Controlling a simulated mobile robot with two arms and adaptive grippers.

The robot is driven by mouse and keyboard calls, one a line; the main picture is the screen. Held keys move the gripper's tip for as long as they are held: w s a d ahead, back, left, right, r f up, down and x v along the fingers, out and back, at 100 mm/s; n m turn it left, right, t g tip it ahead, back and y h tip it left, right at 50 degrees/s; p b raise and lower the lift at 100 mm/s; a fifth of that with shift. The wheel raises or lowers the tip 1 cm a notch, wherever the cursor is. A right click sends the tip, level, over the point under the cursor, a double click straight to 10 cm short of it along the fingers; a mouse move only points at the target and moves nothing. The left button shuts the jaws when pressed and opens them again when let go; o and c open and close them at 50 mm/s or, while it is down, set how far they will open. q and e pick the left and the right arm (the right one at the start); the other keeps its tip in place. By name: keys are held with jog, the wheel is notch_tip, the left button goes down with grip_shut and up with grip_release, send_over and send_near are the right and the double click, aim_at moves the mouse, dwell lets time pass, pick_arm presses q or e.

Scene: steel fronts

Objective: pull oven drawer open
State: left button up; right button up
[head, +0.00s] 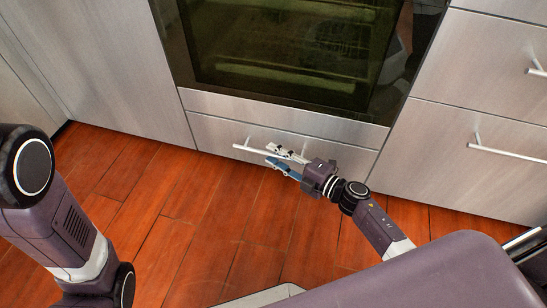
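The oven drawer (212,130) is a low steel front under the dark oven door (290,50). It looks flush with the fronts beside it. Its pale bar handle (242,148) runs across the drawer, and its right part is partly hidden by my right gripper. My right gripper (276,158) is at the handle, with one light finger on the upper side and one blue finger on the lower side. The fingers look apart; whether they touch the bar I cannot tell. My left gripper is out of view; only my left arm shows at the left.
Steel drawers with bar handles (507,153) stand to the right of the oven. A plain steel cabinet front (110,70) stands to the left. The red-brown wooden floor (190,200) in front of the drawer is free of objects.

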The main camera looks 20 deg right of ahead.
jog(key=shift+w+a, duration=0.25)
jog(key=shift+w, duration=0.1)
jog(key=shift+c, duration=0.5)
grip_shut()
